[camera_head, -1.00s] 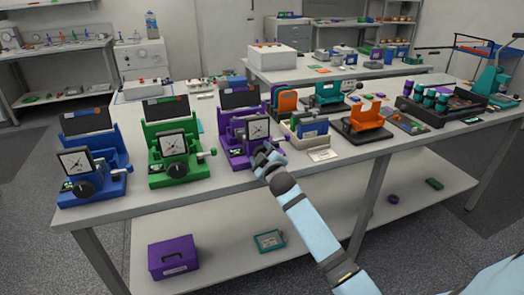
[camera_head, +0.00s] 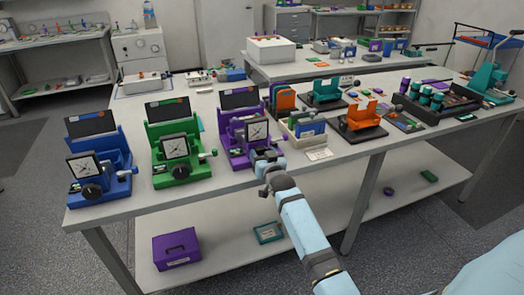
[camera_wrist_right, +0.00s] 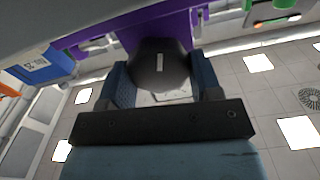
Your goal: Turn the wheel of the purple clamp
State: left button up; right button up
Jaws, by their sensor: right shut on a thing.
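The purple clamp (camera_head: 236,148) stands on the near table, with a white dial on its front and a dark screen at its back. Its wheel is hidden behind my right gripper in the head view. My right gripper (camera_head: 266,158) is at the lower front of the purple clamp. In the right wrist view the dark round wheel (camera_wrist_right: 160,66) with a small pale mark sits between the two blue fingers of my gripper (camera_wrist_right: 162,85), which are shut on it. My left gripper is not in view.
A green clamp (camera_head: 172,148) and a blue clamp (camera_head: 103,165) stand to the left on the same table. Bins and an orange holder (camera_head: 362,116) stand to the right. A purple box (camera_head: 176,247) lies on the lower shelf.

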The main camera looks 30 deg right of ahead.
jog(key=shift+m+p, duration=0.45)
jog(key=shift+m, duration=0.55)
jog(key=o, duration=0.9)
jog(key=shift+o, duration=0.2)
jog(key=v, duration=1.4)
jog(key=shift+w+d+f, duration=0.1)
